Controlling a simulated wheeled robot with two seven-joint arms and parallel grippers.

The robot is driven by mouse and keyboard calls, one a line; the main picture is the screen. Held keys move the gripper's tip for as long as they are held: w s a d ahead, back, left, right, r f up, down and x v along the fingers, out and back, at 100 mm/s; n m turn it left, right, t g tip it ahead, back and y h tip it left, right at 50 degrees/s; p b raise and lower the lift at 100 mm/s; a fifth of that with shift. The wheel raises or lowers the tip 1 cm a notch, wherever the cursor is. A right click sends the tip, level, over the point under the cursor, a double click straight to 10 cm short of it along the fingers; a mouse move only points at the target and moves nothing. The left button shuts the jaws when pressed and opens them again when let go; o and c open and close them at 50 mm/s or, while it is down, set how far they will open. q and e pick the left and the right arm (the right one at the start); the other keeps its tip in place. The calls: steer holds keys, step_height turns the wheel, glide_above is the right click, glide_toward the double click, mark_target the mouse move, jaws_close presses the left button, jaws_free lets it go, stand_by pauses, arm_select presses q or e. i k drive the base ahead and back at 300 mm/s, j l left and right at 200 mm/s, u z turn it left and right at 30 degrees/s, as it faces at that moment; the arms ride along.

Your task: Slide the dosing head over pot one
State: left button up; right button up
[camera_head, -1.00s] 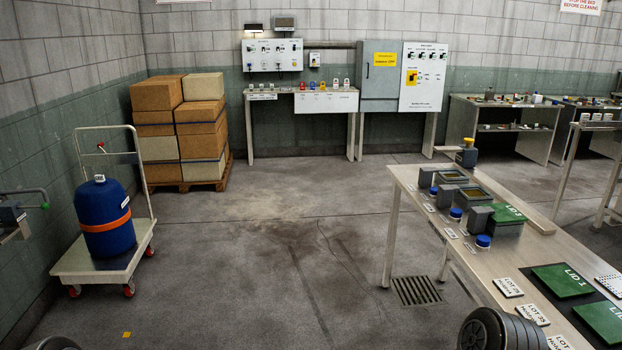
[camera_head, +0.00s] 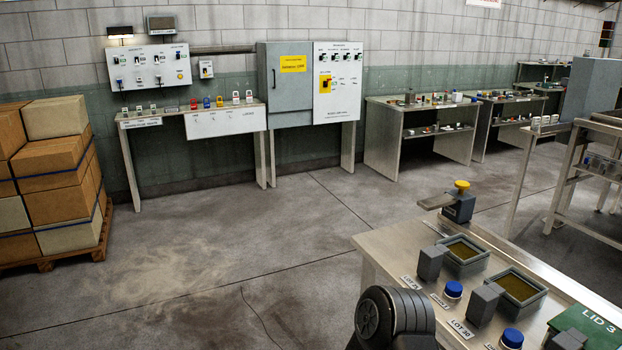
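A dark grey block with a yellow knob (camera_head: 459,203) stands at the far end of the table, with a flat plate sticking out to its left. It may be the dosing head, but I cannot tell for sure. Two grey open containers (camera_head: 463,257) with yellowish-brown contents sit nearer on the table. I cannot read which of them, if any, is pot one. Neither gripper shows; only a dark rounded part of my own arm is at the bottom, over the table's near left edge.
The table (camera_head: 385,243) also holds grey upright blocks (camera_head: 430,262), blue-capped jars (camera_head: 453,290), lot labels and a green LID 3 plate (camera_head: 590,330). Stacked boxes (camera_head: 55,170) stand on a pallet at left. A wall bench (camera_head: 190,125) and cabinet (camera_head: 284,85) are behind. Floor between is clear.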

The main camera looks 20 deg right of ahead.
mark_target(459, 209)
steer(key=i+z, duration=0.2)
steer(key=i, duration=0.25)
steer(key=i+z, duration=0.2)
steer(key=i, duration=0.25)
steer(key=i+j+z, duration=0.15)
steer(key=i, duration=0.3)
steer(key=i+j+z, duration=0.2)
steer(key=i, duration=0.25)
steer(key=i+j+z, duration=0.2)
steer(key=i, duration=0.25)
steer(key=i+j+z, duration=0.1)
steer(key=i+z, duration=0.25)
steer(key=i+j+z, duration=0.2)
steer(key=i+z, duration=0.15)
steer(key=i, duration=0.1)
